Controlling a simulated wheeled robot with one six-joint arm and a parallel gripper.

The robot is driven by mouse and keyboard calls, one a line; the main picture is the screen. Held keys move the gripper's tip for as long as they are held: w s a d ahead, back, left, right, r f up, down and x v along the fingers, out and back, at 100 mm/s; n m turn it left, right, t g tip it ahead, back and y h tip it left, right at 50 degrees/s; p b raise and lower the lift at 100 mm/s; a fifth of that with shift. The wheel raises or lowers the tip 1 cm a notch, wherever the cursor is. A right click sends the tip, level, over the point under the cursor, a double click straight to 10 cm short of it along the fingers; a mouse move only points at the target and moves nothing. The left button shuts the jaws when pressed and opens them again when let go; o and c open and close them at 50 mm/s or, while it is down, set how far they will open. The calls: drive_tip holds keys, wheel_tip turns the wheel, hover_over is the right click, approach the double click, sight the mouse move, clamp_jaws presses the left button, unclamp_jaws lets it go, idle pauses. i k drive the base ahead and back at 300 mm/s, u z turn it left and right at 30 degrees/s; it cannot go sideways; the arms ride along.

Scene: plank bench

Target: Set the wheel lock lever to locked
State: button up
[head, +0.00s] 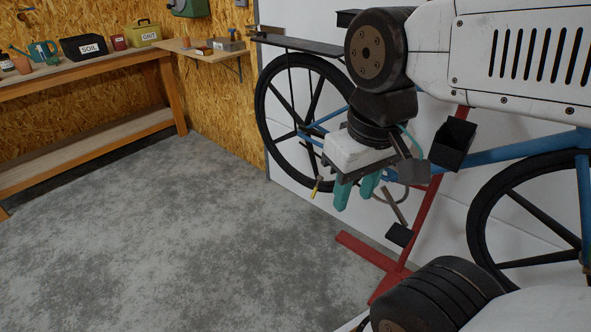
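A blue bicycle (479,157) is held on a red stand (425,215) in front of a white wall. Its left wheel (262,104) has black spokes and a black rim. A small yellow-tipped piece (316,187) shows just left of my gripper, low by that wheel; I cannot tell whether it is the wheel lock lever or which way it is set. My gripper (357,199) hangs in front of the bicycle with two teal fingers pointing down. The fingers are apart, with nothing seen between them. My arm and gripper hide part of the frame and crank area.
A pedal (400,235) hangs at lower right of my gripper. A black open box (453,143) is on the stand. A wooden bench (90,68) stands at left. The concrete floor (170,240) is clear.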

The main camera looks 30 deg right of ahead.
sight(316, 189)
drive_tip(key=i, duration=1.9)
drive_tip(key=z, duration=0.75)
drive_tip(key=k, duration=1)
drive_tip(key=z, duration=0.4)
